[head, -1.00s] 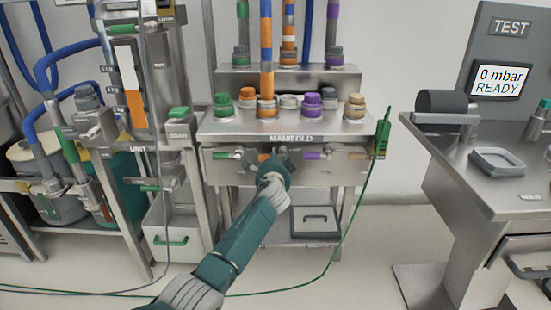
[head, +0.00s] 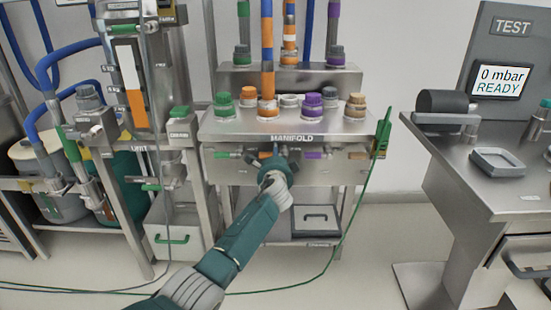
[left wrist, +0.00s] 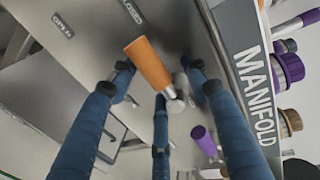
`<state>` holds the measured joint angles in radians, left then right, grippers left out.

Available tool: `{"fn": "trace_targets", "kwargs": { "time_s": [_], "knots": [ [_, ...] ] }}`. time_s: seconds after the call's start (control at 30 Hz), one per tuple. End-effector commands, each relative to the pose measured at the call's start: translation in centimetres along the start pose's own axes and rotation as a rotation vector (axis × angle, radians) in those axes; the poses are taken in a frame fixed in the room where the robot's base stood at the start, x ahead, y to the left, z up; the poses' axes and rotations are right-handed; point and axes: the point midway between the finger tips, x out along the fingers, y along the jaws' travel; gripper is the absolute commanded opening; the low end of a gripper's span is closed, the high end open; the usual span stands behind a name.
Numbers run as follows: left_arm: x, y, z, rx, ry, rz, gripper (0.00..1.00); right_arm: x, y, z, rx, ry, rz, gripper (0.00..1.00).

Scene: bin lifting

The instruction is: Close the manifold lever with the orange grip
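The manifold (head: 270,172) is a steel box with short levers on its front. The lever with the orange grip (left wrist: 148,63) shows in the left wrist view, its grip pointing up and left from a metal hub (left wrist: 180,84). A CLOSED label (left wrist: 132,12) lies beyond the grip and an OPEN label (left wrist: 62,26) is farther left. My left gripper (head: 275,158) is at the manifold front and largely hides this lever in the head view. Its blue fingers (left wrist: 160,95) are spread around the lever, apparently without gripping it. My right gripper is out of view.
A green-grip lever (head: 226,155) and a purple-grip lever (head: 314,155) flank my left gripper. Coloured caps stand on top of the manifold, including a green one (head: 224,104). A green cable (head: 362,200) hangs on the right. A test bench (head: 450,165) stands farther right.

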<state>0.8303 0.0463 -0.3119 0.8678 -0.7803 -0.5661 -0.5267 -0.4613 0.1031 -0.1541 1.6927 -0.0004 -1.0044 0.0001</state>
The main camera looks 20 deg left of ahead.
Motion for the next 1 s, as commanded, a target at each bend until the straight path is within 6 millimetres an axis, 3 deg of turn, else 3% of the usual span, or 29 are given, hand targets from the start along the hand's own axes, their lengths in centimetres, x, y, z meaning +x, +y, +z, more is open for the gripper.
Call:
{"fn": "trace_targets", "kwargs": {
  "time_s": [0.27,0.47,1.0],
  "knots": [
    [-0.1,0.2,-0.1,-0.005,0.001,0.002,0.47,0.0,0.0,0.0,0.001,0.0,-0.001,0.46],
    [-1.5,0.2,-0.1,-0.005,0.001,0.001,0.47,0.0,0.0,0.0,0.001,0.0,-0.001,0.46],
    [-9.9,0.2,-0.1,-0.004,0.003,0.002,0.47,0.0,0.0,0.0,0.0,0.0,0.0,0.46]
  ]
}}
